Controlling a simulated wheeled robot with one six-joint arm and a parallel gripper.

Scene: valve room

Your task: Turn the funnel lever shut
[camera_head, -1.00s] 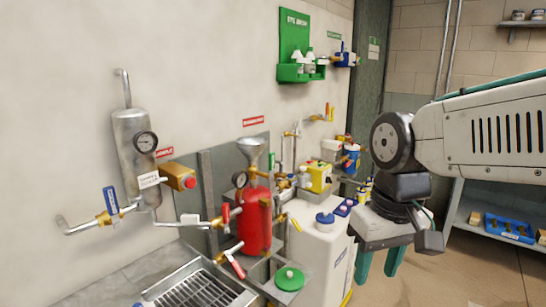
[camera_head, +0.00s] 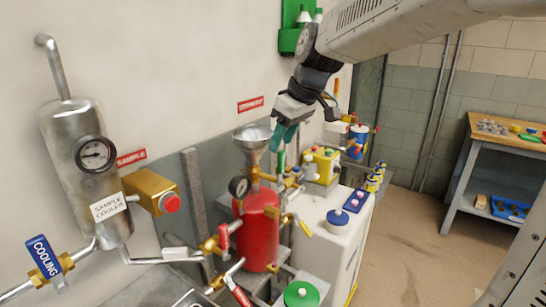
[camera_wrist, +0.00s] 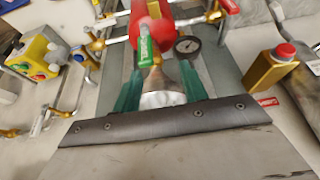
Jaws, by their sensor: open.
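The steel funnel (camera_head: 252,135) stands on top of the red pot (camera_head: 256,230). Its green lever (camera_head: 281,162) stands upright to the right of the funnel neck. In the wrist view the green lever (camera_wrist: 148,45) shows its lettered handle by the brass valve (camera_wrist: 152,80), beyond the funnel cone (camera_wrist: 165,92). My gripper (camera_head: 282,148) is close to the right of the funnel, its teal fingers pointing down just above the lever. It is open and empty; in the wrist view the gripper (camera_wrist: 160,80) has its fingers either side of the funnel cone. Whether anything touches I cannot tell.
A pressure gauge (camera_head: 239,187) sits left of the funnel neck. Brass valves with red and yellow levers (camera_head: 224,236) surround the pot. A yellow box (camera_head: 320,166) and a white cabinet (camera_head: 325,240) stand to the right. The sample cooler (camera_head: 85,170) hangs at the left.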

